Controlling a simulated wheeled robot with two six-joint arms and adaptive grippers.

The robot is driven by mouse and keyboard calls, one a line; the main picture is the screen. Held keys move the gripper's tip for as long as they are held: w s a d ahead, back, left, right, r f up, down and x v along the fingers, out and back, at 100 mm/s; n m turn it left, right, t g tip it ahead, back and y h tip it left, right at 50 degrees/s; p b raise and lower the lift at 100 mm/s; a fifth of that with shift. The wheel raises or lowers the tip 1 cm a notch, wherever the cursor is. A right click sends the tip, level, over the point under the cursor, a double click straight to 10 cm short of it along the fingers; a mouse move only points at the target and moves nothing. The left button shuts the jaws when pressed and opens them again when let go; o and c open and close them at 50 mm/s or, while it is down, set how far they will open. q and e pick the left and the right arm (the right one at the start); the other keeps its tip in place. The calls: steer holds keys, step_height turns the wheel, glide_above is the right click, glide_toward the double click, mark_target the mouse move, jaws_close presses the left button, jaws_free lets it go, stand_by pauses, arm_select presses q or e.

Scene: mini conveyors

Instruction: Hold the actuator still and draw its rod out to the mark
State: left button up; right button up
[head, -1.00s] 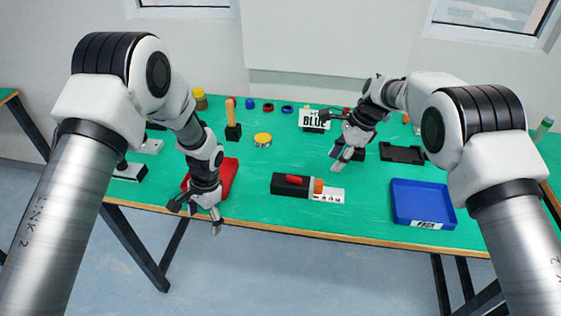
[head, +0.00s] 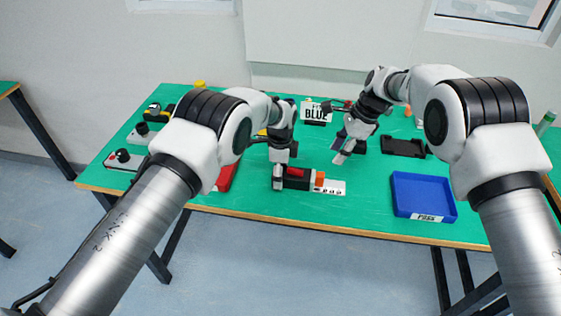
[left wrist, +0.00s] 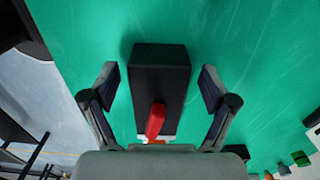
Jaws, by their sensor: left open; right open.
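The actuator is a black block (head: 297,183) with a red part on top, an orange end (head: 320,179) and a white strip with dark marks (head: 332,188) on its right. It lies near the table's front edge. In the left wrist view the black body (left wrist: 160,75) lies between the spread fingers of my left gripper (left wrist: 160,88), with clear green on both sides. In the head view my left gripper (head: 278,178) is open at the body's left end. My right gripper (head: 341,152) is open and empty, above and behind the marked strip.
A blue tray (head: 424,178) labelled PASS stands to the right. A red tray (head: 227,178) is partly hidden behind my left arm. The table's front edge is close to the actuator.

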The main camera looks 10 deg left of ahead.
arm_select(q)
steer(key=shift+f, duration=0.4)
steer(key=shift+r, duration=0.1)
steer(key=shift+c, duration=0.7)
jaws_close()
steer(key=shift+s+f, duration=0.2)
